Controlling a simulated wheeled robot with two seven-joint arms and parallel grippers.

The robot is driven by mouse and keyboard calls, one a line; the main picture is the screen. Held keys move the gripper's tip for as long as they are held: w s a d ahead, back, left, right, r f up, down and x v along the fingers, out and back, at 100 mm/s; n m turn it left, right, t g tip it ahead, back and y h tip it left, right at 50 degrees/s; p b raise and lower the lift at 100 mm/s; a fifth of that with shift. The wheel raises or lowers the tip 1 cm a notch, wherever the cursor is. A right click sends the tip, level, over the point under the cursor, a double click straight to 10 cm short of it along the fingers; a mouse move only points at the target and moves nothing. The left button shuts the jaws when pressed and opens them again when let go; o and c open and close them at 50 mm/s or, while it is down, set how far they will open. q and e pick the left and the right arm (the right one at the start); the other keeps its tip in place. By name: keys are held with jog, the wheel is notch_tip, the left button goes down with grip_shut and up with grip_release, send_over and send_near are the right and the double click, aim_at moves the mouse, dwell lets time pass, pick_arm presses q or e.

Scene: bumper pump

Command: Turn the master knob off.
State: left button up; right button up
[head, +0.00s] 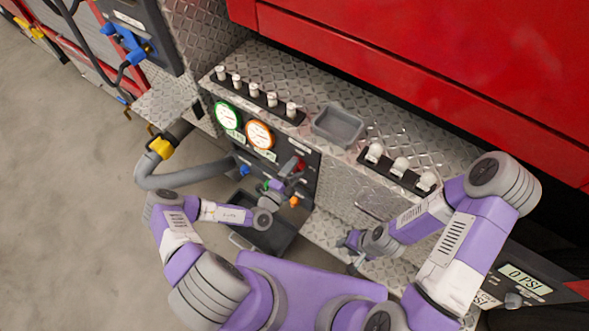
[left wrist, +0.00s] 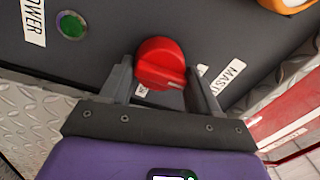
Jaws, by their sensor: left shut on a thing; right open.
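The master knob (left wrist: 160,63) is a round red knob on a dark panel, beside a white label that reads "MAST" in part. In the left wrist view, the fingers of my left gripper (left wrist: 162,86) are on either side of it, shut on it. In the head view the red knob (head: 300,164) shows only partly at the panel's right, behind my left gripper (head: 290,172). My right gripper (head: 350,252) is open and empty, low beside the diamond-plate step.
The dark panel also bears a green gauge (head: 227,115), an orange gauge (head: 260,135) and a green button (left wrist: 71,25) near a "POWER" label. A grey tray (head: 338,126) and white-knobbed levers (head: 254,90) sit on the ledge above. A dark bin (head: 248,240) lies below.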

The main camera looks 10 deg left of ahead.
pick_arm(q)
jog(key=shift+s+f, duration=0.1)
jog(key=shift+f, duration=0.2)
jog(key=o, duration=0.9)
jog(key=shift+o, duration=0.3)
jog(key=shift+r, duration=0.1)
jog(key=p+v, duration=0.1)
jog(key=v, duration=0.6)
jog(key=shift+s, duration=0.2)
